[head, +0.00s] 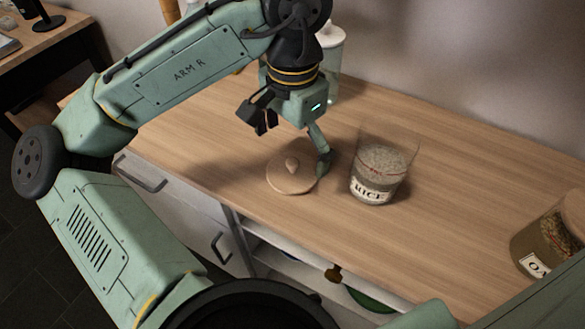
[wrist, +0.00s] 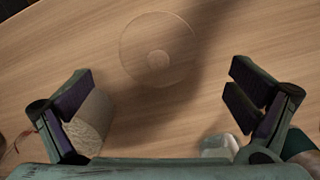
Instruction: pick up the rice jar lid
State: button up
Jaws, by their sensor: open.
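The rice jar lid (head: 283,183) is a round wooden disc with a small knob, lying flat on the table, knob up. In the wrist view the lid (wrist: 135,58) is ahead of the fingertips, near the top centre. The rice jar (head: 375,189) is clear glass, labelled RICE, uncovered and partly filled, standing right of the lid. In the wrist view what appears to be its rice (wrist: 92,122) shows behind the left finger. My gripper (head: 291,140) is open and empty, its fingers spread wide above the lid area; it also shows in the wrist view (wrist: 160,82).
A jar with a wooden lid (head: 545,240) stands at the right edge of the wooden tabletop (head: 450,190). A pale-topped glass jar (head: 331,60) stands behind my gripper near the wall. Drawers and an open shelf lie below the front edge. Table between the jars is clear.

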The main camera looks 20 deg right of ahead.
aim_at(292, 163)
jog(key=f, duration=0.4)
jog(key=shift+s+a+f, duration=0.1)
jog(key=shift+s+a, duration=0.05)
jog(key=shift+s, duration=0.05)
jog(key=shift+c, duration=0.4)
jog(key=shift+s, duration=0.1)
jog(key=c, duration=1.6)
jog(key=shift+o, duration=0.2)
